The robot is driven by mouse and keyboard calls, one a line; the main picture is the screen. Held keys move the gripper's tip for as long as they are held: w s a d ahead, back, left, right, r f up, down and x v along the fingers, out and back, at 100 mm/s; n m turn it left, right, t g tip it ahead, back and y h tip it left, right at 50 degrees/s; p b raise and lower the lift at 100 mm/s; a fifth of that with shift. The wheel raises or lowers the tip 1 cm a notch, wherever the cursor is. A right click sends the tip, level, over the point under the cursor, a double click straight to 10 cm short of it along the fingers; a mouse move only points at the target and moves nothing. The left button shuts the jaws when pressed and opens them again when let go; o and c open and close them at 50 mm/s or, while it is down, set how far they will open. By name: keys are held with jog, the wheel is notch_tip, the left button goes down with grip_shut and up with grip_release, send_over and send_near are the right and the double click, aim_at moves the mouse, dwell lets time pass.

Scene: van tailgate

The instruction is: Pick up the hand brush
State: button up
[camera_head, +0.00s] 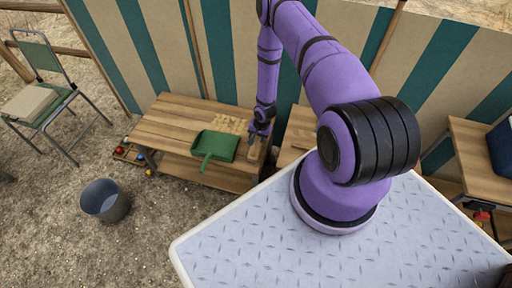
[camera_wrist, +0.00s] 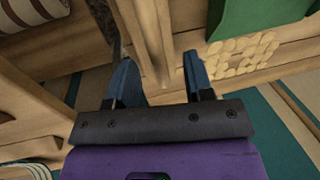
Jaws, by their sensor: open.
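My gripper (camera_head: 261,130) is open at the right end of the left wooden table in the head view. In the wrist view, its two blue fingers (camera_wrist: 160,60) stand apart with nothing clamped between them. A narrow wooden piece (camera_head: 254,149), which looks like the hand brush, lies just below the gripper near the table's right edge. In the wrist view a long wooden strip (camera_wrist: 149,38) shows ahead of and between the fingers. I cannot tell whether it is the brush or table planking. Bristles are not clear in either view.
A green dustpan (camera_head: 215,146) lies left of the gripper, by a mat of wooden slices (camera_wrist: 240,55). A second wooden table (camera_head: 297,138) stands right, across a narrow gap. A striped canvas wall (camera_head: 219,50) rises behind. A bucket (camera_head: 104,201) and chair (camera_head: 42,103) stand left.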

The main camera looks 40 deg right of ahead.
aim_at(256, 139)
jog(key=shift+w+f, duration=0.2)
jog(key=shift+f, duration=1.7)
jog(key=shift+c, duration=0.2)
grip_shut()
jog(key=shift+r, duration=0.2)
notch_tip(256, 139, up, 10)
jog(key=shift+f, duration=0.15)
